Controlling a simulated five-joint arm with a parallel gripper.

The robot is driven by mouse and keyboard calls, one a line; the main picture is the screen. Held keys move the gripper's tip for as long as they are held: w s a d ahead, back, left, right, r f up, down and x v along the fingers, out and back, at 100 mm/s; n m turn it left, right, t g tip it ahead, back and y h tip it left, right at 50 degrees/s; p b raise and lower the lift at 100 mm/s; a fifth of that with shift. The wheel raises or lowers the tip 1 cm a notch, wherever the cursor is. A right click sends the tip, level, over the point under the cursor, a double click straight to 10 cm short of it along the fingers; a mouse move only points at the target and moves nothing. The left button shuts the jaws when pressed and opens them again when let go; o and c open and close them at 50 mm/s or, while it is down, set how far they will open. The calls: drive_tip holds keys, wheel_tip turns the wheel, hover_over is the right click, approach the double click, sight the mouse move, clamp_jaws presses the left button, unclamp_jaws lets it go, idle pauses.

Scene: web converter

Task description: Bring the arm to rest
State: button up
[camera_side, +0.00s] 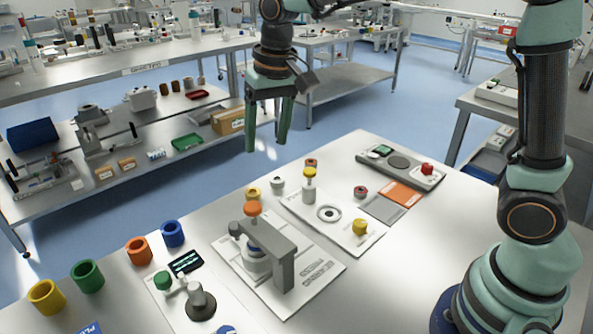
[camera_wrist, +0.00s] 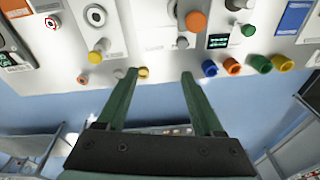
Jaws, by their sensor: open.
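My gripper (camera_side: 267,148) hangs above the far edge of the white worktable, pointing down, with its two green fingers apart and nothing between them. In the wrist view the open fingers of my gripper (camera_wrist: 159,76) reach toward the table edge, with floor below them. My arm rises from its base at the right of the side view and reaches over to the left. The worktable (camera_side: 400,270) carries several stations. A grey press with an orange knob (camera_side: 253,208) stands on a white plate below and in front of my gripper; the knob also shows in the wrist view (camera_wrist: 196,21).
Yellow (camera_side: 46,297), green (camera_side: 87,276), orange (camera_side: 138,250) and blue (camera_side: 173,233) cups stand along the table's left edge. A yellow-topped post (camera_side: 309,178) and a control box with a red button (camera_side: 427,169) stand further back. The air around my gripper is clear.

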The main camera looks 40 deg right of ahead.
drive_tip(key=s+d+n+t, duration=0.2)
drive_tip(key=s+d+t, duration=0.1)
drive_tip(key=s+d, duration=0.7)
drive_tip(key=s, duration=0.4)
drive_tip(key=shift+s+d+r+t, duration=0.35)
drive_tip(key=shift+s+r+t, duration=0.05)
